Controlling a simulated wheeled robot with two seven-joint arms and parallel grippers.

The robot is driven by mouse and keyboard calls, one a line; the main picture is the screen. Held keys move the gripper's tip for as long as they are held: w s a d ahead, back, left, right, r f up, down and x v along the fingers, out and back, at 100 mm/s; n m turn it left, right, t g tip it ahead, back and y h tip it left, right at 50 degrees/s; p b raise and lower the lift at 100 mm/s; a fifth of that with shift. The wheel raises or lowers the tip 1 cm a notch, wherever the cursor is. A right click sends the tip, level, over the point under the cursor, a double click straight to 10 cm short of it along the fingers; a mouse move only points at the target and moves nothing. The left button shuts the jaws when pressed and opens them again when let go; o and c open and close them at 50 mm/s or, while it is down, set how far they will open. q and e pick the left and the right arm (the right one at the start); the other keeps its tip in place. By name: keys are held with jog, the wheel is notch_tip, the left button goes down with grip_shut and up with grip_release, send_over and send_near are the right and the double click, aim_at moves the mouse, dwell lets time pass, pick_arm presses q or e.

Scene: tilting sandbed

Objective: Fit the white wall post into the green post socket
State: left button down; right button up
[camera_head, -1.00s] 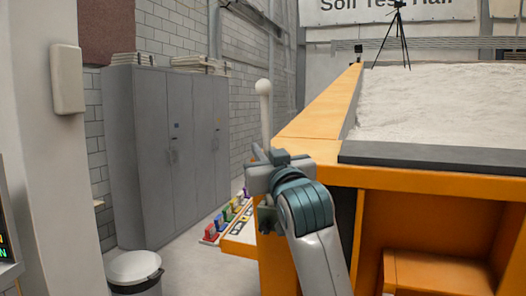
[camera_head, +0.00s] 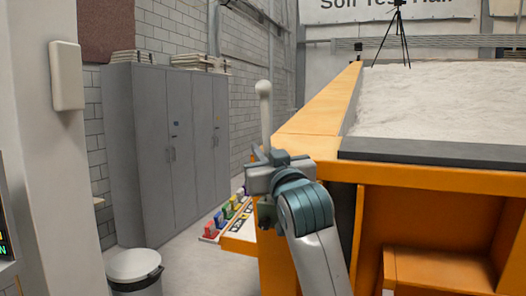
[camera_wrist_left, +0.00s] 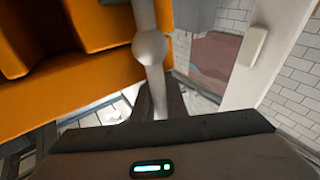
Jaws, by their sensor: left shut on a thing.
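The white wall post (camera_head: 265,112) is a slim white rod with a ball at its top. It stands nearly upright in my left gripper (camera_head: 268,156), which is shut on its lower part. In the left wrist view the post (camera_wrist_left: 150,48) runs down between the fingers (camera_wrist_left: 156,105), with a ball partway along it. My right gripper is not in view.
The orange sandbed frame (camera_head: 310,122) with pale sand (camera_head: 430,100) stands right of my left gripper. Grey cabinets (camera_head: 150,150) and a white-lidded bin (camera_head: 134,266) are at the left. The floor between cabinets and bed is mostly clear.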

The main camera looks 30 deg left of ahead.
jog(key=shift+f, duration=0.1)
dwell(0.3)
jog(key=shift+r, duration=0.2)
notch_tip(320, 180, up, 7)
jog(key=p, duration=0.7)
dwell(1.3)
dwell(0.3)
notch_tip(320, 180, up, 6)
jog(key=p, duration=0.6)
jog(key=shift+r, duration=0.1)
